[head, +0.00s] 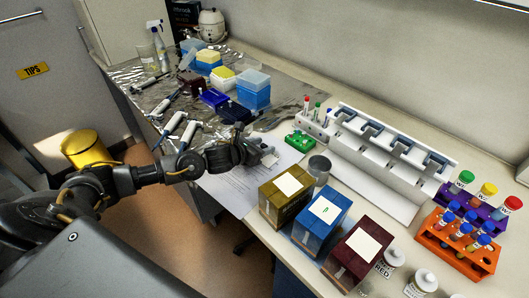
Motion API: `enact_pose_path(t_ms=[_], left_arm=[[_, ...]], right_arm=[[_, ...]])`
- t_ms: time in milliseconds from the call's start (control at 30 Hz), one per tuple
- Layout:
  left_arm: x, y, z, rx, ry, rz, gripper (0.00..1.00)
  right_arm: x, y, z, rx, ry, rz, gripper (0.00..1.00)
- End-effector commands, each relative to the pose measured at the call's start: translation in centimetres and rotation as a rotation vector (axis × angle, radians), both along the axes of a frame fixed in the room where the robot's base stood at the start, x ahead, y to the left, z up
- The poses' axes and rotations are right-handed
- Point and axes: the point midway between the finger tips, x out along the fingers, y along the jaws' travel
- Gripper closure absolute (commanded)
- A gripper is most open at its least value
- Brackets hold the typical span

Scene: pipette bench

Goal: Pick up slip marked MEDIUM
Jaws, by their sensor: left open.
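My left gripper (268,156) is at the end of the dark arm reaching in from the left. It is open, above the white paper sheets (232,186) near the bench's front edge. No slip can be read as MEDIUM at this size. White slips lie on top of the olive box (271,207), the blue box (309,228) and the dark red box (341,264), to the right of the gripper; their lettering is too small to read. My right gripper is not in view.
A green item (299,142) and a grey cup (319,168) stand right of the gripper. Behind them is a white pipette stand (375,160). An orange tube rack (456,255) and white bottles (421,284) are at right. Pipettes and tip boxes crowd the foil (155,92) at left.

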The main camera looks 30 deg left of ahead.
Motion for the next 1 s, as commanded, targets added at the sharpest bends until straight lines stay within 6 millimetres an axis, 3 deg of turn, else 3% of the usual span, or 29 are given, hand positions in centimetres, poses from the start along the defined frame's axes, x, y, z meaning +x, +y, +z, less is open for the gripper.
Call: enact_pose_path(t_ms=[67,400,767,1000], left_arm=[[0.0,0.0,0.0,0.000,0.000,0.000,0.55],[0.0,0.0,0.0,0.000,0.000,0.000,1.00],[0.0,0.0,0.5,0.001,-0.001,0.000,1.00],[-0.1,0.2,3.4,0.003,-0.005,-0.001,1.00]], right_arm=[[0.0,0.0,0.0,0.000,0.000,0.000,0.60],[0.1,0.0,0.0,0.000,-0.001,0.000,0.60],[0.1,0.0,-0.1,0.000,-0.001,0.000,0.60],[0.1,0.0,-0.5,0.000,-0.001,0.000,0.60]])
